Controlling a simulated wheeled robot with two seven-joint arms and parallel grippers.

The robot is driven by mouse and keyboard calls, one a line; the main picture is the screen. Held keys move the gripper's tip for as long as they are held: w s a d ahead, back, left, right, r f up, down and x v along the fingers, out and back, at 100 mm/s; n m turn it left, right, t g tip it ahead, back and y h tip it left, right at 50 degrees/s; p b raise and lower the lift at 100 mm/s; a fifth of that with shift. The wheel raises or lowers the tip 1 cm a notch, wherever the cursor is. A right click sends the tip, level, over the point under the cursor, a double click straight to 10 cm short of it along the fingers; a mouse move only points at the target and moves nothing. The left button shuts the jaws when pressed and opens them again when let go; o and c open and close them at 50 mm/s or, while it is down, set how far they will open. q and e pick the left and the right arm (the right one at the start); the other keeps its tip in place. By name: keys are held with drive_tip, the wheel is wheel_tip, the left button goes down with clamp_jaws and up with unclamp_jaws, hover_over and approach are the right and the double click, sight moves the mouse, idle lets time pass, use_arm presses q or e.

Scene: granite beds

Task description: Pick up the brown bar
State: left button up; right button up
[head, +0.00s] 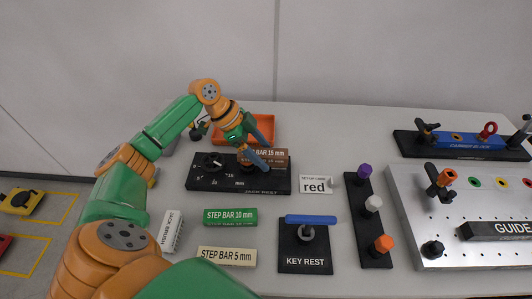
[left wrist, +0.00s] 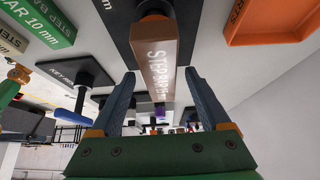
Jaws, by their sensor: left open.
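The brown bar (head: 277,163), lettered STEP BAR 15 mm, lies on the black jack nest (head: 222,184), partly hidden behind my left gripper. My left gripper (head: 262,156) is open, its blue-grey fingers reaching down at the bar. In the left wrist view the brown bar (left wrist: 154,55) lies lengthwise between the two spread fingers of the left gripper (left wrist: 160,84), with a gap showing on each side. My right gripper is not in view.
An orange tray (head: 262,122) stands just behind the nest. In front lie a green bar (head: 230,217), a cream bar (head: 227,256) and a key rest (head: 305,255) with a blue handle.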

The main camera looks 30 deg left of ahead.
use_arm(q)
drive_tip(key=shift+w+d+f, duration=0.1)
drive_tip(key=shift+d+f, duration=0.05)
drive_tip(key=shift+f, duration=0.1)
clamp_jaws()
